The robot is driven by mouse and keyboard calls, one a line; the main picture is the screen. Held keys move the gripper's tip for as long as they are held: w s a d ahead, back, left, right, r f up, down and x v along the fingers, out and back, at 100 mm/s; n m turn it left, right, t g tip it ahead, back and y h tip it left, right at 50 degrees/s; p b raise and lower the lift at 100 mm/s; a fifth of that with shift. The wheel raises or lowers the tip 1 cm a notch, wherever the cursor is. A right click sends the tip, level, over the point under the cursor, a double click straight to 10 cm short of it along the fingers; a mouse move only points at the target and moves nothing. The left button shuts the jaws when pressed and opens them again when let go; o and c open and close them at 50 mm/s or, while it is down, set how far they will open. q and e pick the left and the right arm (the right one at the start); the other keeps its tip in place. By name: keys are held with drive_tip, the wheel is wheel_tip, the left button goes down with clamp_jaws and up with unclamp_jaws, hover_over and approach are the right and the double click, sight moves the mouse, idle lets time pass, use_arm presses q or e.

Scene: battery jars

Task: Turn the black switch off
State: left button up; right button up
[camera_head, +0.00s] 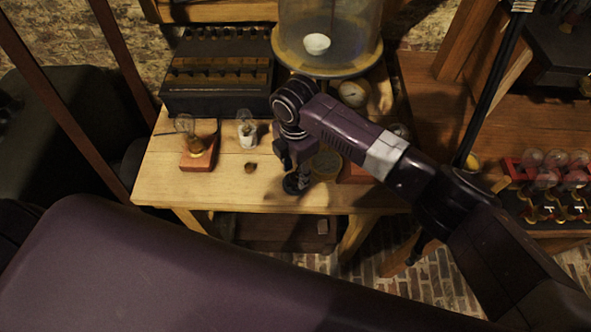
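My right arm reaches in from the lower right over the wooden table (165,185). My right gripper (289,163) points down near the table's front edge. It is dark and small here, and I cannot tell whether its fingers are open or shut. A small round black thing (297,184), perhaps the base of the black switch, sits on the table right below the gripper. The gripper covers part of it, so I cannot tell whether they touch or how the switch is set. My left gripper is not in view.
On the table stand a bulb on a red block (198,160), a small bulb with a white base (247,134) and a small brown knob (251,168). A dark box with knobs (218,85) and a glass jar (328,35) stand behind. Bulbs in a red rack (550,165) are at right.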

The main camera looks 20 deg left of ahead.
sight(295, 175)
wheel_tip(295, 175, up, 12)
idle(0.6)
idle(0.4)
